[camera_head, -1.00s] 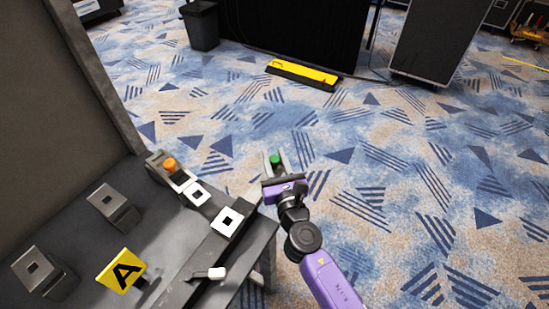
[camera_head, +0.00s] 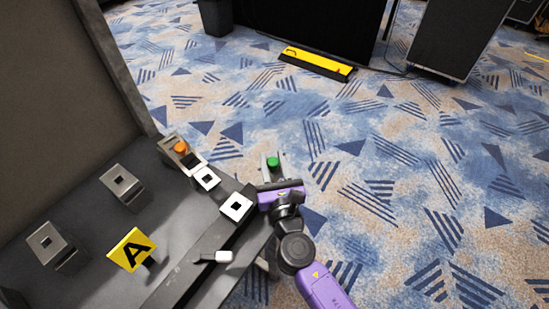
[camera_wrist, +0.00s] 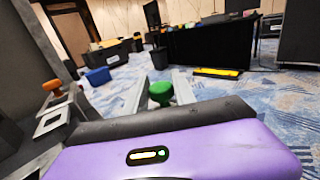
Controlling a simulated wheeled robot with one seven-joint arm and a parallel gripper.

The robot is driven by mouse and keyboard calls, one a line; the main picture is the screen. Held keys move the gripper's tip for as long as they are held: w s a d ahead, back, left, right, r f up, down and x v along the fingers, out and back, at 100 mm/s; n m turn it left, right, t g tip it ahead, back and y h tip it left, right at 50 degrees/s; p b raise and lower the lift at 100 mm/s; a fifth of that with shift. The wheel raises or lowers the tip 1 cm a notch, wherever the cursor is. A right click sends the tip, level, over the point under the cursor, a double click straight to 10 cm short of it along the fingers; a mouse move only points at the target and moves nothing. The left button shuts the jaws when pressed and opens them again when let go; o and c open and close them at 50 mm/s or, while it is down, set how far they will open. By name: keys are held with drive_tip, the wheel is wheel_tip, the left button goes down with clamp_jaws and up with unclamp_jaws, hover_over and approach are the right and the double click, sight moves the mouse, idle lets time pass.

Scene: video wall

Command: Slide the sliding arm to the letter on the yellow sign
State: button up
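The yellow sign (camera_head: 131,250) with a black letter A stands tilted on the dark grey desk. A light handle on a dark stem (camera_head: 222,256), likely the sliding arm, sits by the desk's long dark rail (camera_head: 182,279), right of the sign. My gripper (camera_head: 273,168) is beyond the desk's right edge, away from the handle. Its grey fingers stand apart in both views. A green knob-like piece (camera_wrist: 161,92) shows between them; I cannot tell whether it touches them. The sign and handle are not visible in the wrist view.
An orange knob (camera_head: 181,147) and white square plates (camera_head: 236,207) line the desk's right side. Grey wedge blocks (camera_head: 121,184) stand behind the sign. A tall panel (camera_head: 70,90) rises at the left. Open carpet (camera_head: 400,200) lies to the right; a yellow-black strip (camera_head: 316,63) lies farther off.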

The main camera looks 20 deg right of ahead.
drive_tip(key=o, duration=0.3)
drive_tip(key=shift+o, duration=0.2)
drive_tip(key=s+a, duration=0.1)
drive_tip(key=s, duration=0.6)
drive_tip(key=shift+s, duration=0.35)
drive_tip(key=shift+a, duration=0.1)
